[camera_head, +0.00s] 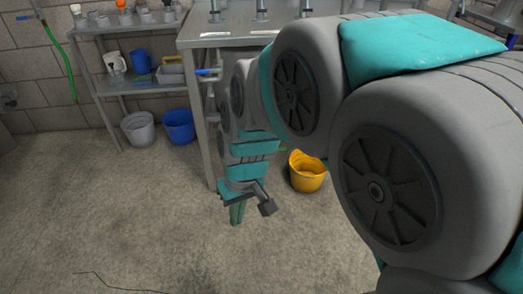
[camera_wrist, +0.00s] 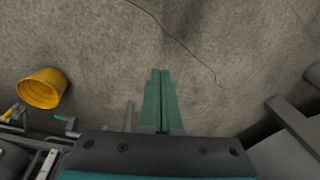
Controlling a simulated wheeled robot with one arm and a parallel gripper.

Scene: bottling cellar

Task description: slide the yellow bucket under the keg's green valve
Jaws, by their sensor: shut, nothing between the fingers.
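The yellow bucket (camera_head: 307,175) stands on the concrete floor right of my gripper, partly behind my arm. In the wrist view the bucket (camera_wrist: 38,92) is at the far left, well apart from my fingers. My gripper (camera_head: 237,216) points down, low over the floor in front of the steel bench. In the wrist view my gripper (camera_wrist: 162,75) shows its two green fingers closed together with nothing between them. A small green handle, seemingly the green valve (camera_wrist: 62,118), shows below the bucket in the wrist view. The keg is not clearly visible; my arm hides much of that area.
The steel bench (camera_head: 200,120) has a leg close behind my gripper. A blue-handled tap (camera_head: 207,72) is on its left side. A grey bucket (camera_head: 138,130) and a blue bucket (camera_head: 179,127) stand under the shelf. The floor in front is clear except for a thin dark line (camera_wrist: 175,38).

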